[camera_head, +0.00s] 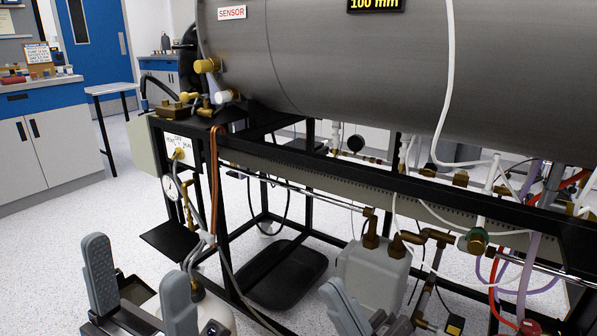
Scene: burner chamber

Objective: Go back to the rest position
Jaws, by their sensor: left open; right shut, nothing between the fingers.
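My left gripper (137,266) is at the lower left, its two grey fingers upright and wide apart. Nothing is between the fingers. Behind it are the floor and the lower left end of the black frame. My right gripper (342,303) is at the bottom edge, right of the middle, and partly cut off by the picture edge. Its grey fingers are together and hold nothing that I can see. It appears in front of a grey canister (374,277) with brass fittings; I cannot tell whether they touch.
A large grey burner chamber (330,70) lies on a black frame (330,175) across the view. A pressure gauge (171,188), copper pipes and loose hoses hang at its left end. More red, purple and white hoses crowd the right. Free floor (80,220) lies at left.

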